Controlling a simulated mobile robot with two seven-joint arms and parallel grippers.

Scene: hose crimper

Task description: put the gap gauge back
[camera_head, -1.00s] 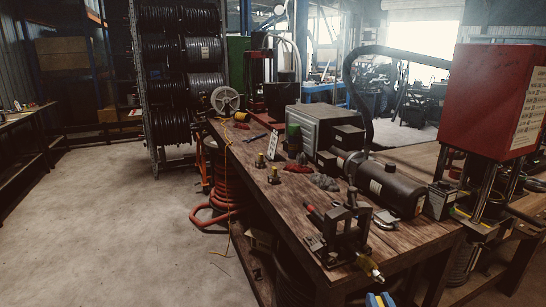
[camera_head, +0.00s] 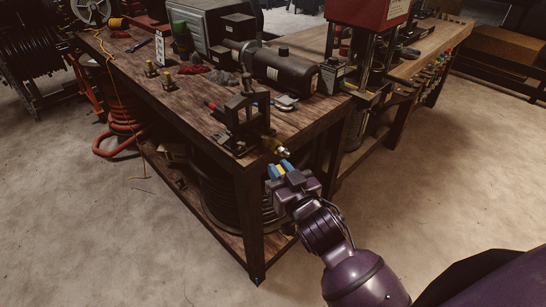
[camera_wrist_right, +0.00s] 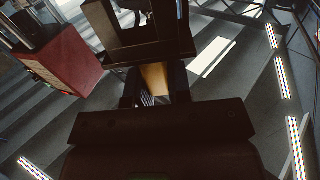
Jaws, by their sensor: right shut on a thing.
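My right gripper (camera_head: 281,169) is beside the near corner of the wooden workbench (camera_head: 190,125), close to the clamp. It is shut on a small yellow piece, which I take for the gap gauge (camera_head: 280,171), between its blue fingertips. Most of the piece is hidden by the fingers. In the right wrist view a tan-yellow piece (camera_wrist_right: 155,78) shows between the dark fingers. The black clamp (camera_head: 242,118) stands on the bench, with a brass-coloured fitting (camera_head: 275,147) sticking out on its near side. My left gripper is not in view.
A black cylinder (camera_head: 290,72) and a grey box (camera_head: 197,25) stand on the bench behind the clamp. Small brass fittings (camera_head: 151,70) stand further left. A red-topped press (camera_head: 357,10) is at the back right. The floor right of the bench is clear.

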